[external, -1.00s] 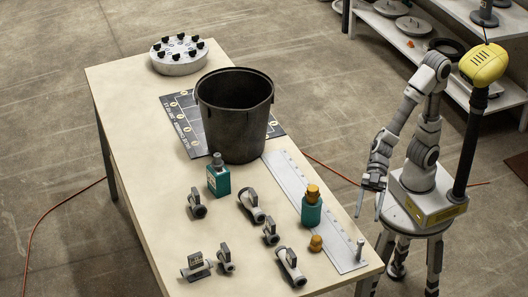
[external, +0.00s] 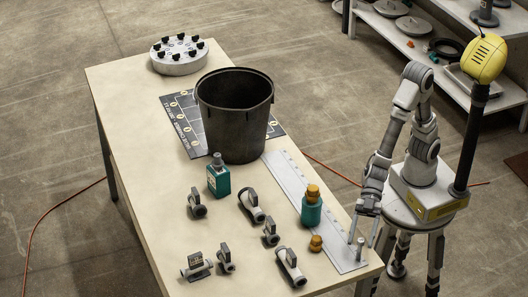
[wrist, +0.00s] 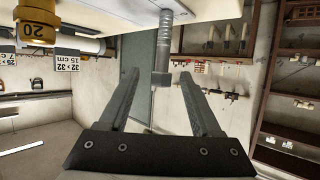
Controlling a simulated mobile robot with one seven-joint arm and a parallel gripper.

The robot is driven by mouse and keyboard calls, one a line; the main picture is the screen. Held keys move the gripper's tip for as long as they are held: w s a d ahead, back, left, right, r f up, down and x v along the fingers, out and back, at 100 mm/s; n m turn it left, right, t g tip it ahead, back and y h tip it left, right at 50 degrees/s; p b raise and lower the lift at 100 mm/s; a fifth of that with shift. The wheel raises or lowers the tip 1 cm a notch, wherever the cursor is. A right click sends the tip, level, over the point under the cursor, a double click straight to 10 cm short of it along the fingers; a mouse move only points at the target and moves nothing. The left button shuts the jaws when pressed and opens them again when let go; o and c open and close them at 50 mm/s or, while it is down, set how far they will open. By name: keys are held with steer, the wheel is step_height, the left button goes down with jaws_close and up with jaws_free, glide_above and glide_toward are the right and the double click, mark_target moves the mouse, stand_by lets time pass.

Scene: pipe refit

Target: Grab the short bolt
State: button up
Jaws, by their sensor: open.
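The short bolt (external: 360,246) is grey and stands upright near the front right end of the light metal strip (external: 335,232) on the table. In the wrist view the bolt (wrist: 166,30) hangs from the top of the picture, its threaded shank up and its head between the fingertips in the picture.
A small orange-brown knob (external: 316,243) and a teal bottle (external: 311,210) stand near the bolt. Several grey pipe fittings (external: 290,265) lie to the left. A black bucket (external: 235,120) stands farther back. The table edge is just right of the strip.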

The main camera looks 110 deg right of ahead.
mark_target(363, 249)
steer(key=b+x, duration=0.1)
steer(key=x, duration=0.3)
steer(key=shift+w+a, duration=0.1)
steer(key=shift+a, duration=0.2)
steer(key=shift+c, duration=0.3)
jaws_close()
